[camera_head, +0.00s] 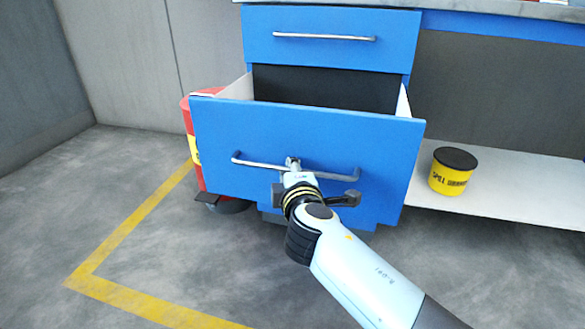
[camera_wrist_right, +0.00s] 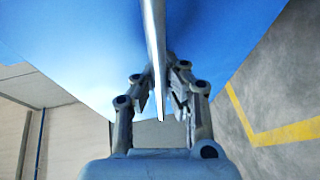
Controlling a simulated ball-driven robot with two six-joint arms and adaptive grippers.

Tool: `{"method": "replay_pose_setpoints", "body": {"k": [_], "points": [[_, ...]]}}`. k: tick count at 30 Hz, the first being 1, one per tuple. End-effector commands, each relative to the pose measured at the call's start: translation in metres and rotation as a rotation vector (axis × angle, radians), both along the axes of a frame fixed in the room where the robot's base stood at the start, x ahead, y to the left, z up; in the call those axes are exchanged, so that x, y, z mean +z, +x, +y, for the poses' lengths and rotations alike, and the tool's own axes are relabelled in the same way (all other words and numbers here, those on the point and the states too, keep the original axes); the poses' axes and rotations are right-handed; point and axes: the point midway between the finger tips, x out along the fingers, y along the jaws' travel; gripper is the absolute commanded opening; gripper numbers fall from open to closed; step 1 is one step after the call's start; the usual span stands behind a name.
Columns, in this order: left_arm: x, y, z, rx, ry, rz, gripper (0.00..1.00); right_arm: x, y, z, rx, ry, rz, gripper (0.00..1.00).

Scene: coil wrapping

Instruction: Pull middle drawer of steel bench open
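The steel bench has blue drawer fronts. The middle drawer (camera_head: 305,133) stands well out from the bench, its dark inside and pale side walls showing. Its silver bar handle (camera_head: 250,161) runs across the front. My right gripper (camera_head: 293,165) is at the middle of this handle; my own wrist partly hides its fingers. In the right wrist view, the fingers (camera_wrist_right: 163,85) are on both sides of the handle bar (camera_wrist_right: 155,45) and look closed on it. The top drawer (camera_head: 332,52) above is shut. My left gripper is not in view.
A red and yellow container (camera_head: 192,130) stands left of the open drawer. A yellow tub with a black lid (camera_head: 452,171) sits on the white lower shelf (camera_head: 515,190) at the right. A yellow line (camera_head: 130,222) marks the grey floor, which is clear at the left.

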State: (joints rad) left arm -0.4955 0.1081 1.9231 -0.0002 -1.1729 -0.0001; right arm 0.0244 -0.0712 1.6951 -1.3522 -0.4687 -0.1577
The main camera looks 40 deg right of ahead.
Motion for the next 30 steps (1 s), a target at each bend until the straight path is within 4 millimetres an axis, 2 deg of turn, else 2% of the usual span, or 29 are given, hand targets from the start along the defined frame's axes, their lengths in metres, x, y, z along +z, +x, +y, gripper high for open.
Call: {"method": "replay_pose_setpoints", "body": {"k": [8,9,15,25,30], "points": [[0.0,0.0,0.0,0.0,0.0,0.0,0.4,0.002,0.001,0.0,-0.001,0.001,-0.004,0.0],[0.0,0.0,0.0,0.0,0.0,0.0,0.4,0.002,0.001,0.0,-0.001,0.001,-0.004,0.08],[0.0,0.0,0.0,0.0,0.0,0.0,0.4,0.001,0.0,0.0,-0.001,0.001,-0.003,0.34],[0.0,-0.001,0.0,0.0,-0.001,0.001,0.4,0.005,0.0,0.0,-0.001,0.002,-0.003,0.34],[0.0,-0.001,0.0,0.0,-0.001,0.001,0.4,0.031,0.0,0.0,0.001,0.003,-0.007,0.34]]}}
